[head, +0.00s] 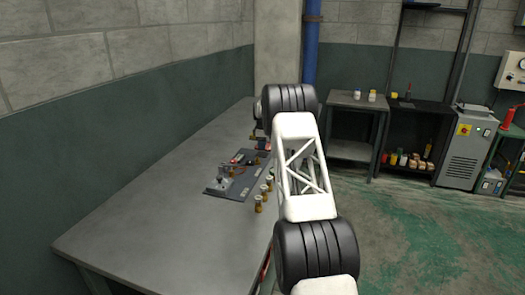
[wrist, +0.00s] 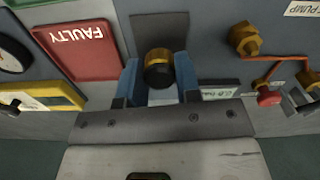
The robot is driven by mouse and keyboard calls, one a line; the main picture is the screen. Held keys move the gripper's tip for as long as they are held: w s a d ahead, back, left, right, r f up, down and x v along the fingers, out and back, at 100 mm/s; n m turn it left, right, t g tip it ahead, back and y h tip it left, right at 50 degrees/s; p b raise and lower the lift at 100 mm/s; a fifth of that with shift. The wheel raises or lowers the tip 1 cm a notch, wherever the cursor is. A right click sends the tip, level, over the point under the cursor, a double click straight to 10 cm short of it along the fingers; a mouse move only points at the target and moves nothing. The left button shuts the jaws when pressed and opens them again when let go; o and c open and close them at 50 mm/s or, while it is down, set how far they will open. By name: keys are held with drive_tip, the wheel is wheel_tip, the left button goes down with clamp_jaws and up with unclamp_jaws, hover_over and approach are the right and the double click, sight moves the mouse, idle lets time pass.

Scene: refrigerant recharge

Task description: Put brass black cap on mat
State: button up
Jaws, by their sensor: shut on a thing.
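My gripper (wrist: 159,82) shows its two blue fingers in the wrist view, one on each side of a brass cap with a black end (wrist: 158,70). The fingers are shut on this cap. In the head view my arm hides most of the gripper and the cap. A grey mat (head: 226,190) lies on the long table with small parts on it. In the wrist view a grey surface lies beyond the fingers, with a darker rectangle (wrist: 158,22) just past the cap. I cannot tell the cap's height above it.
A red tray marked FAULTY (wrist: 78,48), a yellow device (wrist: 45,97) and a round gauge (wrist: 10,55) are at the left. A brass fitting (wrist: 244,40) and a red knob (wrist: 268,98) are at the right. Several brass fittings (head: 258,204) stand beside the mat. The near table (head: 160,240) is clear.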

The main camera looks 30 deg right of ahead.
sight(262, 154)
drive_tip(key=shift+f, duration=1.55)
drive_tip(key=shift+f, duration=0.15)
drive_tip(key=o, duration=0.9)
drive_tip(key=shift+r, duration=6.15)
